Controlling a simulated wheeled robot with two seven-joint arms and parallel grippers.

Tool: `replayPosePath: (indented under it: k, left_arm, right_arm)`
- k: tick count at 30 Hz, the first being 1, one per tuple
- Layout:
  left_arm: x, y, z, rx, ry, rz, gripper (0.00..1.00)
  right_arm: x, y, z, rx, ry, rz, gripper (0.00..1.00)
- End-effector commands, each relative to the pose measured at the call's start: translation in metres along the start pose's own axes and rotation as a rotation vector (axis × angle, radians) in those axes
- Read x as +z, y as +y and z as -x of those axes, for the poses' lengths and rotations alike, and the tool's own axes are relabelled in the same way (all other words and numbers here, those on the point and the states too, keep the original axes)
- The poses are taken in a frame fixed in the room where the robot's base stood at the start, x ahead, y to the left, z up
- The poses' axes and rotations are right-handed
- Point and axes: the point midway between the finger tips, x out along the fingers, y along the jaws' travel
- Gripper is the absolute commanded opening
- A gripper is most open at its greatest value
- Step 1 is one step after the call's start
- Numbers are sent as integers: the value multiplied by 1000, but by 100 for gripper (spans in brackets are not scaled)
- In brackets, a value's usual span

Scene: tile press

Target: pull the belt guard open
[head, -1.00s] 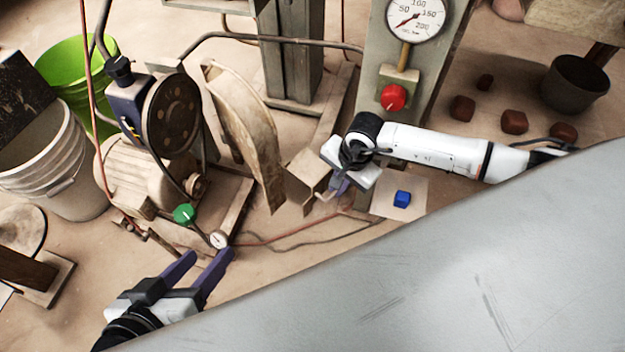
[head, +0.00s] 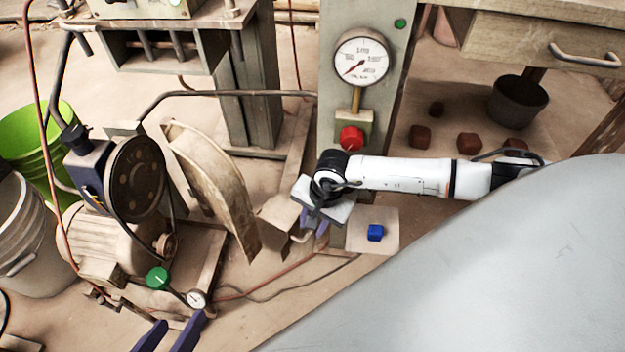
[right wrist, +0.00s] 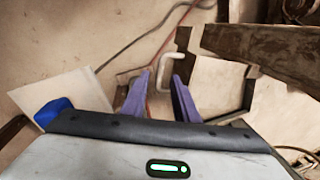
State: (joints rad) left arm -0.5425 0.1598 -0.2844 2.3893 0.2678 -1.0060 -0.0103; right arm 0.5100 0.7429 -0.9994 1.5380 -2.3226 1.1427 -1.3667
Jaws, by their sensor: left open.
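The belt guard (head: 215,185) is a worn beige curved panel, standing out from the dark pulley (head: 137,178) of the motor in the head view. My right gripper (head: 312,232) is right of the guard's lower end, its fingers pointing down. In the right wrist view, the purple fingers of my right gripper (right wrist: 163,80) are apart with a gap between them. A pale bent handle (right wrist: 178,66) shows at or beyond the fingertips; I cannot tell whether they touch. My left gripper (head: 178,325) is open and empty at the bottom edge, mostly cut off.
A blue block (head: 375,233) sits on a pale plate (head: 385,216) beside my right gripper. A pressure gauge (head: 362,60) and red knob (head: 351,138) are on the post above. A green knob (head: 157,278) is near the motor. Buckets stand at left.

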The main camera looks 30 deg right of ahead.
Motion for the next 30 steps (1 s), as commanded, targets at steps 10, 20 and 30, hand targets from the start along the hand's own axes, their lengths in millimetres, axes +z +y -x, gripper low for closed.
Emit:
replayPosePath:
  k: [10, 20, 30]
  left_arm:
    - [21, -16, 0, -65, -112, -28, 48]
    - [24, -23, -1, -89, -107, -23, 48]
    - [27, -22, -1, -87, -114, -19, 48]
  right_arm:
    - [-1, -1, 71, -1, 1, 0, 27]
    - [0, 0, 92, 0, 1, -1, 27]
    - [0, 0, 92, 0, 1, -1, 27]
